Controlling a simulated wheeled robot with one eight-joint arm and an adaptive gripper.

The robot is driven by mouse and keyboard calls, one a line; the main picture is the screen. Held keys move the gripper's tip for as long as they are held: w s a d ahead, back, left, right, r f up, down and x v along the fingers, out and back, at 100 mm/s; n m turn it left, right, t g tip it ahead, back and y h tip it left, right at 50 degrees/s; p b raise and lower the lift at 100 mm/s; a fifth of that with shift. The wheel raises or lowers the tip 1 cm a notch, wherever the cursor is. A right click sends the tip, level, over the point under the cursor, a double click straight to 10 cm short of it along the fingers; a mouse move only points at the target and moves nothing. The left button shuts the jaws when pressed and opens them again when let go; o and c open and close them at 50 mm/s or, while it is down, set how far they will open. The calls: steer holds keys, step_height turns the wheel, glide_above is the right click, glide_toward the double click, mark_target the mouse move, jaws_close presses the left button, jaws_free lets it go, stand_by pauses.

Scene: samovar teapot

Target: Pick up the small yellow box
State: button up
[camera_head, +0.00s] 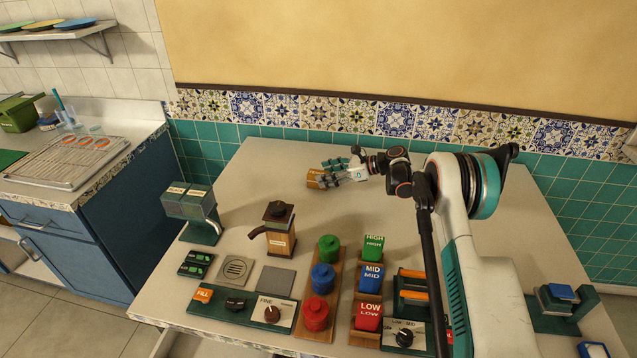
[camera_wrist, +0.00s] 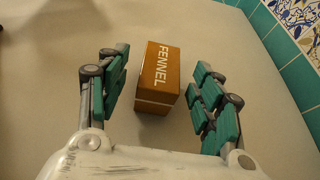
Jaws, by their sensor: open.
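The small box (camera_wrist: 158,77) is yellow-orange with a pale band and white "FENNEL" lettering. In the wrist view it lies on the pale tabletop between my gripper's two fingers, with a visible gap on both sides. In the head view the box (camera_head: 318,178) is at the back middle of the table, partly hidden by my gripper (camera_head: 338,173). In the wrist view my gripper (camera_wrist: 162,95) is open, its teal-padded fingers spread on either side of the box.
Green, blue and red knobbed pieces stand on a wooden rack (camera_head: 333,257). Beside it are HIGH, MID and LOW blocks (camera_head: 372,246). A brown teapot-like vessel (camera_head: 279,228) and a control panel (camera_head: 240,307) are at the front left. The tiled wall (camera_head: 390,118) is close behind.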

mark_target(318, 173)
steer(key=b+x, duration=0.1)
steer(key=x, duration=0.2)
steer(key=shift+w+a+f, duration=0.15)
steer(key=shift+a, duration=0.05)
steer(key=c, duration=1.2)
steer(key=shift+o, duration=0.2)
steer(key=shift+r, duration=0.2)
